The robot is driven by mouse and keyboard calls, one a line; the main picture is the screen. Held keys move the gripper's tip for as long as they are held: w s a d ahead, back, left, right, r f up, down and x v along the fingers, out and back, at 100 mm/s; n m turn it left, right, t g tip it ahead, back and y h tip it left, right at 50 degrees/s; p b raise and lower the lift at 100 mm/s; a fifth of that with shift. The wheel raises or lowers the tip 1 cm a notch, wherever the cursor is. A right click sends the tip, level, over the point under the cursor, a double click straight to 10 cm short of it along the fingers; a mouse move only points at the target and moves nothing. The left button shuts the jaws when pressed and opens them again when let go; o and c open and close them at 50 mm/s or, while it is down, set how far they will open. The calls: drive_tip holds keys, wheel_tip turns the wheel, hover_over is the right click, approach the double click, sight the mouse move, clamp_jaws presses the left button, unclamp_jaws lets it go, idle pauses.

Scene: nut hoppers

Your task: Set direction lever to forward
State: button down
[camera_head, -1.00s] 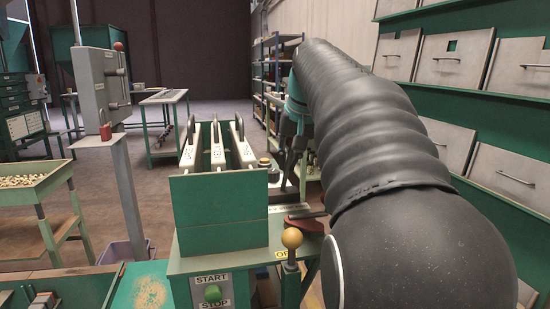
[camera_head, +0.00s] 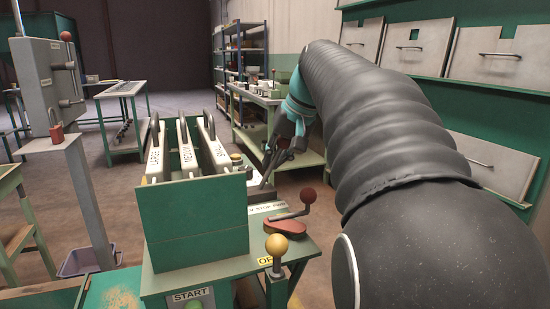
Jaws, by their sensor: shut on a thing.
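My gripper (camera_head: 268,172) is at the right rear of the green machine, just past the right-hand hopper slot, pointing down. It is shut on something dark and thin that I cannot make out. No readable label tells which one is the direction lever.
The green front panel (camera_head: 194,222) of the machine hides its lower slots. A START label (camera_head: 188,296) is at the bottom edge. A grey post box (camera_head: 48,80) stands left. My dark arm covers much of the right side.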

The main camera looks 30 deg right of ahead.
drive_tip(key=shift+s+d+f, duration=0.1)
drive_tip(key=shift+d+f, duration=0.05)
drive_tip(key=shift+f, duration=0.1)
drive_tip(key=c, duration=1.2)
unclamp_jaws()
drive_tip(key=shift+d, duration=0.1)
drive_tip(key=shift+r, duration=0.1)
drive_tip(key=shift+r, duration=0.15)
drive_tip(key=v, duration=1.1)
drive_tip(key=shift+s+r, duration=0.2)
drive_tip(key=shift+r, duration=0.1)
